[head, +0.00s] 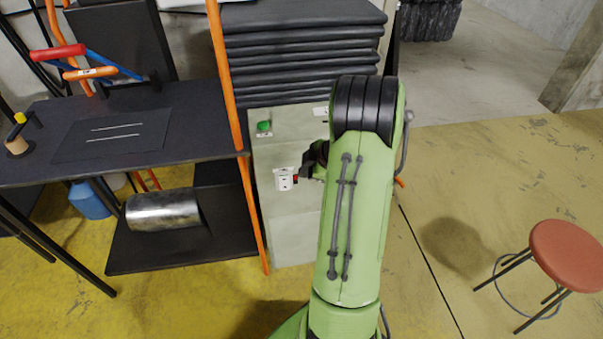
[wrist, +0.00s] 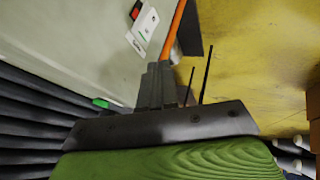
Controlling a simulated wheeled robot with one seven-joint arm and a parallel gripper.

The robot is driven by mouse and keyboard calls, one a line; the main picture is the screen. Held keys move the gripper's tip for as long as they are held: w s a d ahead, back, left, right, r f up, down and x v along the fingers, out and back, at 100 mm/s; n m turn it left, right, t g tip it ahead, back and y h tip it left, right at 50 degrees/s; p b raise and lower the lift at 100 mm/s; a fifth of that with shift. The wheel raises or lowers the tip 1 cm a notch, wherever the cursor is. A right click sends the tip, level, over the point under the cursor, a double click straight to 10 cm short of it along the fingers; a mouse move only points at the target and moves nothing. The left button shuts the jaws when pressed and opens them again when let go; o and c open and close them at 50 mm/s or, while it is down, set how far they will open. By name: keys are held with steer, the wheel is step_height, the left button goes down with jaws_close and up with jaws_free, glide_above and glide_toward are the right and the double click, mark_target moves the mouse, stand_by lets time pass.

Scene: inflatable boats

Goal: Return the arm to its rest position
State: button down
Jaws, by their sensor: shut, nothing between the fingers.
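My gripper (head: 302,172) is dark and shut, with nothing held. In the head view it is partly hidden behind my green arm and sits close to the front of a pale grey-green cabinet. A white switch plate with a red part (head: 285,179) is on the cabinet front, just left of the fingertips. I cannot tell whether the fingertips touch it. In the wrist view my shut fingers (wrist: 155,85) point toward the cabinet side, and the switch plate (wrist: 144,28) shows apart from them, above.
A dark workbench (head: 190,135) and orange poles (head: 232,90) stand left. A red stool (head: 568,253) is at right. The yellow floor between is open.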

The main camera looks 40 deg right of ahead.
stand_by(0.4)
steer(key=a+r+m+g+p, duration=0.1)
steer(key=a+r+m+p, duration=0.3)
steer(key=a+r, duration=1.25)
steer(key=s+a+r+m+p, duration=0.2)
steer(key=s+a+r, duration=0.3)
steer(key=s, duration=0.4)
steer(key=s+a+r+m+h+p, duration=0.1)
steer(key=s+a+r+m+p, duration=0.2)
steer(key=s+a+r, duration=0.3)
steer(key=s+p, duration=0.1)
steer(key=s, duration=0.2)
steer(key=shift+a+m+g+p, duration=0.3)
steer(key=shift+a, duration=0.05)
steer(key=shift+w+r, duration=0.1)
steer(key=shift+r, duration=0.05)
